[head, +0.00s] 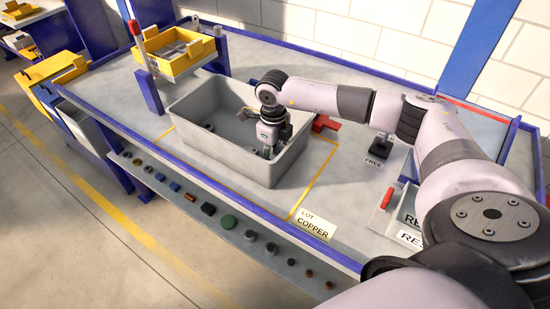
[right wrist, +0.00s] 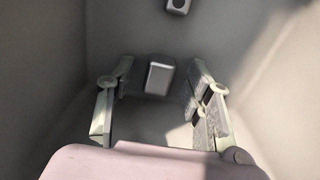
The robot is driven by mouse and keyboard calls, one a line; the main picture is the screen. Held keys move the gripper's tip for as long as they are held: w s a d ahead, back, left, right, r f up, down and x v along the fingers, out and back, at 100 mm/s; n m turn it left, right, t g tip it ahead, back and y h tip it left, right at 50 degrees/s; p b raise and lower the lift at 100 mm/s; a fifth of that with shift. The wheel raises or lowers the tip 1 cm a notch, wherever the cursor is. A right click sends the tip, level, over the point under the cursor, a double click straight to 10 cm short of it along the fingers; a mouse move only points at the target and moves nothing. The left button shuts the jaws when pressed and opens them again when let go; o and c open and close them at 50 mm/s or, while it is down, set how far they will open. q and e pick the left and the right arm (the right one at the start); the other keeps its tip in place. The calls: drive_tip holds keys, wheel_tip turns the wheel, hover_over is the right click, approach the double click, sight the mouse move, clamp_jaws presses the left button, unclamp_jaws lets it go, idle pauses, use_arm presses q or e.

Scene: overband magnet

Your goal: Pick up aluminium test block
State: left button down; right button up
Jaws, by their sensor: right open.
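A small silvery-grey block (right wrist: 160,76), which looks like the aluminium test block, lies on the floor of a deep grey bin (head: 205,148). My right gripper (head: 268,152) reaches down into the bin near its right wall. In the right wrist view its open fingers (right wrist: 158,88) stand left and right of the block, with a gap on each side. Nothing is held. In the head view the block is not clearly visible and may be hidden by the gripper. My left gripper is out of view.
Another small grey piece with a dark round hole (right wrist: 178,5) lies farther along the bin floor. A yellow tray (head: 178,55) stands behind the bin. A red object (head: 325,124) is beside its right wall. A front shelf (head: 225,240) carries several small samples.

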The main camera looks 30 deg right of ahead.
drive_tip(key=shift+f, duration=0.1)
drive_tip(key=c, duration=0.9)
